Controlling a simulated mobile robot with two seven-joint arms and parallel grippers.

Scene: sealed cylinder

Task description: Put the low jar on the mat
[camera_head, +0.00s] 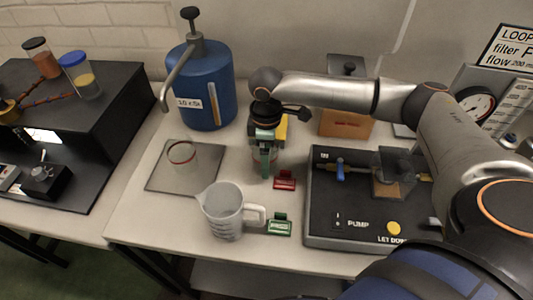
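The mat (165,181) is a thin grey square on the table, left of centre. A red ring (182,152) shows over its far half; it may be the rim of a clear jar, but the faint body is hard to make out. My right gripper (265,166) points down, to the right of the mat. Its greenish fingers are beside or around a small clear jar (256,165) at table height. My arm and gripper hide much of this jar, and whether the fingers grip it is unclear. My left gripper is out of view.
A blue pump canister (207,88) stands behind the mat. A measuring jug (222,212) stands in front of it. Red (285,180) and green (279,226) clips lie nearby. A black pump panel (325,215) is on the right, an orange-brown box (345,124) behind it.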

